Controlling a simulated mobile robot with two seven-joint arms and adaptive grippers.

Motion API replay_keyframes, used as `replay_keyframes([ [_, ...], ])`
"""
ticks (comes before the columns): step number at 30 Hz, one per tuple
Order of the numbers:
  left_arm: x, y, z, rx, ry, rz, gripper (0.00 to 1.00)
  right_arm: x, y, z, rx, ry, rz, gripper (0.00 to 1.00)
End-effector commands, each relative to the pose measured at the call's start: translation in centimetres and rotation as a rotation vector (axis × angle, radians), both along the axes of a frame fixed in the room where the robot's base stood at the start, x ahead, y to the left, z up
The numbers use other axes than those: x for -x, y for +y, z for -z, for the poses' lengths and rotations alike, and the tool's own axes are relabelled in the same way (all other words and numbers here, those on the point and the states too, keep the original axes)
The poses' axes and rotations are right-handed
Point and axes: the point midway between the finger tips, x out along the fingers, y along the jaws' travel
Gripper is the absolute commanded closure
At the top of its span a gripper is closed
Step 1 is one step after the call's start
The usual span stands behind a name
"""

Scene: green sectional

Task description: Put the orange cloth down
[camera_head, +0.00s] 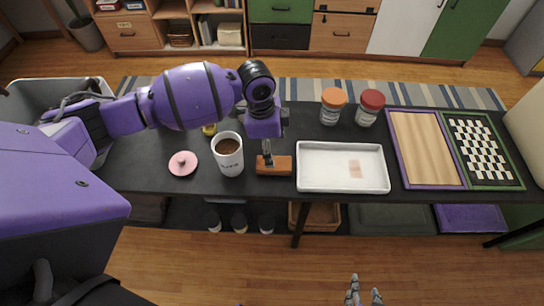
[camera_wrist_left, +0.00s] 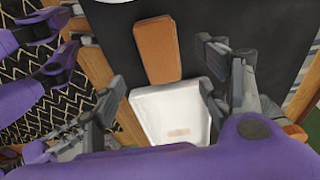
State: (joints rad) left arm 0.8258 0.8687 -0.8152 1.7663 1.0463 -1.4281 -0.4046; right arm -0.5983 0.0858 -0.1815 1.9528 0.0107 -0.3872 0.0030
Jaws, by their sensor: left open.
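The orange cloth (camera_head: 274,168) is a small folded rectangle lying flat on the black table, just left of the white tray (camera_head: 342,184). In the left wrist view the cloth (camera_wrist_left: 160,50) lies beyond the spread fingers, with no finger closed on it. My left gripper (camera_head: 267,157) is open, pointing down over the cloth's far edge. It also shows open in the left wrist view (camera_wrist_left: 160,90). My right gripper (camera_head: 363,293) is at the bottom edge of the head view, its fingertips apart and empty, away from the table.
Left of the cloth stand a white mug (camera_head: 229,158) with brown contents and a pink lid (camera_head: 183,163). Two jars, orange-lidded (camera_head: 332,108) and red-lidded (camera_head: 370,108), stand behind the tray. A wooden board (camera_head: 426,150) and a checkered board (camera_head: 479,150) lie right.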

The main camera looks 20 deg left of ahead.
Motion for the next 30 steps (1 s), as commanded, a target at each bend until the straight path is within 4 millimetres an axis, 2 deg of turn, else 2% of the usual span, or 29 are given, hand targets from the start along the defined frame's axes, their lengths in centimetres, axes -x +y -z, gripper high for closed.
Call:
replay_keyframes([
  [1, 0.0, 0.1, -1.2, 0.000, -0.003, 0.001, 0.31, -0.1, -0.1, -0.2, 0.002, -0.002, -0.004, 0.60],
  [3, 0.0, 0.3, -2.4, -0.001, -0.003, 0.001, 0.31, 0.0, -0.2, -0.2, 0.004, -0.002, -0.006, 0.60],
  [10, 0.2, 0.6, -4.6, -0.001, 0.001, 0.000, 0.31, 0.2, -0.2, -0.2, 0.006, 0.003, -0.008, 0.60],
  [26, 0.2, 0.6, -4.7, 0.000, 0.002, 0.000, 0.31, 0.0, 0.2, -0.2, -0.003, 0.001, 0.001, 0.60],
  [30, 1.2, -0.1, -3.8, 0.011, 0.009, -0.002, 0.31, -0.2, 0.2, -0.3, -0.005, -0.002, 0.001, 0.60],
])
